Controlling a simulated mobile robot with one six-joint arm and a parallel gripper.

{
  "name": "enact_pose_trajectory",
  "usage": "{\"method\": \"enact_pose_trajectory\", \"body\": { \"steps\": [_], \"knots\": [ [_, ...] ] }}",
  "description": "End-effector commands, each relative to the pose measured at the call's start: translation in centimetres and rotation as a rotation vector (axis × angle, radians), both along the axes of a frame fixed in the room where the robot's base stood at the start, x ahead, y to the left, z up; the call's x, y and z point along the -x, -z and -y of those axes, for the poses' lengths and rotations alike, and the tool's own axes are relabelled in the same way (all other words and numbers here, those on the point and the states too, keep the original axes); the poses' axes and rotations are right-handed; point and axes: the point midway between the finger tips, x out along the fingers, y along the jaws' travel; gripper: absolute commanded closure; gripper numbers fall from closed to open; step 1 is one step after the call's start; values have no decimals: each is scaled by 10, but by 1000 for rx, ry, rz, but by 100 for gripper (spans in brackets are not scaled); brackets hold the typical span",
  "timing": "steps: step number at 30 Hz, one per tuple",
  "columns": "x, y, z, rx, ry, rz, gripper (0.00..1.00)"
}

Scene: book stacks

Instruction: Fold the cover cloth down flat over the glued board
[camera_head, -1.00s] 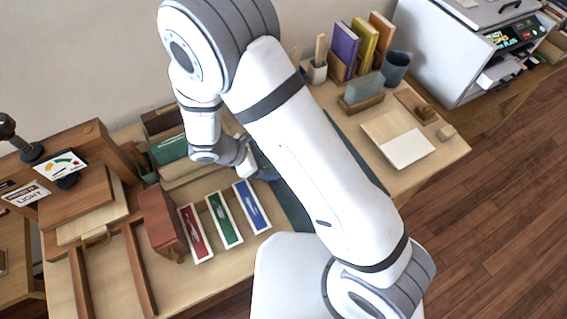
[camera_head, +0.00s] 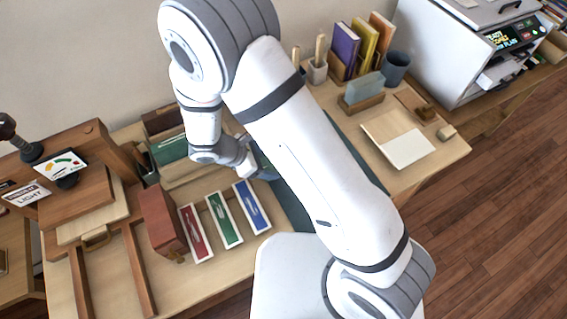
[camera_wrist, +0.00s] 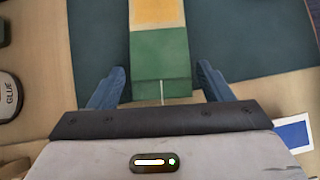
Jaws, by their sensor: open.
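In the wrist view, a green cloth-like piece (camera_wrist: 161,78) lies between my fingers, with a thin pale line at its near edge. A tan-orange board face (camera_wrist: 158,12) adjoins its far side at the top of the picture. I take these for the cover cloth and the glued board; whether the cloth is folded or upright is unclear. My gripper (camera_wrist: 160,70) is open, one blue finger on each side of the green piece, with gaps on both sides. In the head view, my arm hides most of the work spot and the gripper.
A dark teal mat (camera_wrist: 240,35) lies under the work. A glue bottle (camera_wrist: 9,95) stands at the left in the wrist view. Red (camera_head: 196,232), green (camera_head: 224,219) and blue (camera_head: 251,206) labelled strips lie to the left, near a wooden press (camera_head: 75,195). A bookend row (camera_head: 358,50) stands behind.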

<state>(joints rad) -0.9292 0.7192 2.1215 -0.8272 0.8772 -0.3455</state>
Motion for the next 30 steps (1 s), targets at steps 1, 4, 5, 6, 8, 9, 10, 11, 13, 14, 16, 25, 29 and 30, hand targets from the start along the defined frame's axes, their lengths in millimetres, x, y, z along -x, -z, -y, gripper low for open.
{"method": "enact_pose_trajectory", "body": {
  "steps": [1,4,5,6,8,9,10,11,13,14,16,25,29,30],
  "knots": [
    [0,0,0,0,0,0,27],
    [0,0,0,0,0,0,27],
    [0,0,0,0,0,0,27],
    [0,0,0,0,0,0,27],
    [0,-2,0,0,0,0,27],
    [0,-3,0,0,0,0,27],
    [0,-5,0,0,0,0,27],
    [0,-7,0,0,0,0,27],
    [0,-12,0,0,0,0,27],
    [0,-15,0,0,0,0,27],
    [0,-21,0,0,0,0,27],
    [0,-45,0,0,1,1,27],
    [0,-55,0,0,1,1,27],
    [0,-59,0,-1,1,0,27]
  ]
}}
